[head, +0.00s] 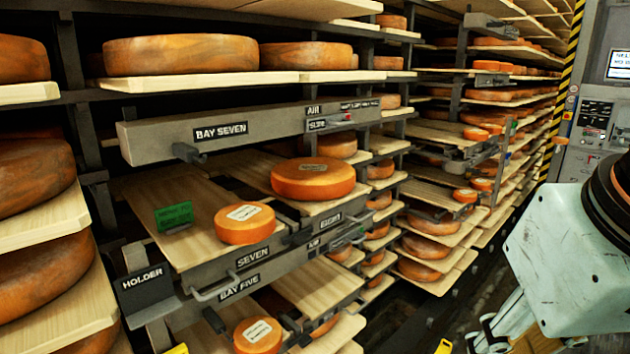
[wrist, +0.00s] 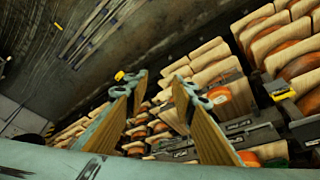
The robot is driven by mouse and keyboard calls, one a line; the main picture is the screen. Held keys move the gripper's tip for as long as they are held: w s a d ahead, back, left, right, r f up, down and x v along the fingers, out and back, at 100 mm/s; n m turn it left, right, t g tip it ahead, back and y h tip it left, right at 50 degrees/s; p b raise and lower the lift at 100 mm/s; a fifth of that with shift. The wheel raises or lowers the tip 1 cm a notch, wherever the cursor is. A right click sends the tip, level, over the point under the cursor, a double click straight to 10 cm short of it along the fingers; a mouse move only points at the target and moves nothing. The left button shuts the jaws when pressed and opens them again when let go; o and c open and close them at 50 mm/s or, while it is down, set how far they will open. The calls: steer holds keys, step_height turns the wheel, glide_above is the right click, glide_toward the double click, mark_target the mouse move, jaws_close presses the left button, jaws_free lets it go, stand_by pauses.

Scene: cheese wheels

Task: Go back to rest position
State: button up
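My gripper (wrist: 158,84) shows in the wrist view with its two fingers apart. It is open and nothing is between the fingers. Shelves of cheese wheels lie beyond it. In the head view my pale arm is at the lower right, in front of the aisle and apart from the shelves. Only part of the gripper shows there, at the bottom edge.
The drawer labelled SEVEN (head: 175,195) sticks out with a small cheese wheel (head: 244,223), a larger wheel (head: 313,178) and a green card (head: 175,217). A dark HOLDER sign (head: 143,288) is at its front. A control cabinet (head: 598,110) stands at the right.

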steer(key=shift+s+a+f, duration=0.2)
steer(key=shift+s+a, duration=0.1)
steer(key=shift+s, duration=0.5)
steer(key=shift+s+a+f, duration=0.15)
steer(key=shift+s+a, duration=0.15)
steer(key=shift+s, duration=0.45)
